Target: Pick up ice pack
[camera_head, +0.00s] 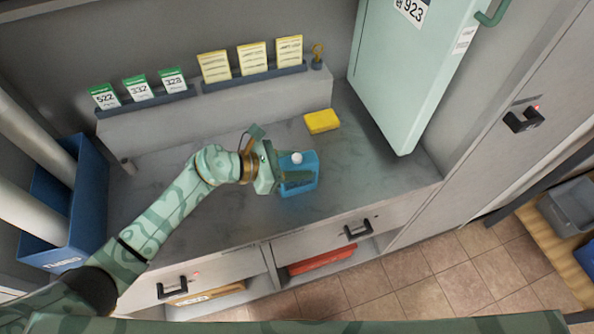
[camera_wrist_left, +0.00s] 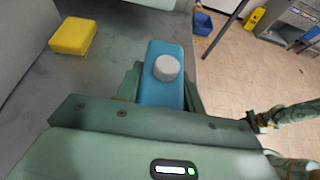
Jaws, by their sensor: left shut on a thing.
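The ice pack is a blue block with a round white cap. In the head view the ice pack (camera_head: 299,177) is at the middle of the grey counter, at the end of my left arm. My left gripper (camera_head: 284,176) is shut on it, with one finger on each side. In the left wrist view the ice pack (camera_wrist_left: 165,92) stands out between the fingers of my left gripper (camera_wrist_left: 164,92), cap facing the camera. Its lower part is hidden by the gripper. I cannot tell whether it touches the counter. My right gripper is not in clear view.
A yellow block (camera_head: 321,121) lies on the counter (camera_head: 230,208) behind the ice pack. A pale green cabinet (camera_head: 408,75) stands at the right. Card holders (camera_head: 254,79) line the back ledge. A blue bin (camera_head: 84,185) is at the left. Drawers with black handles (camera_head: 358,230) are below the counter.

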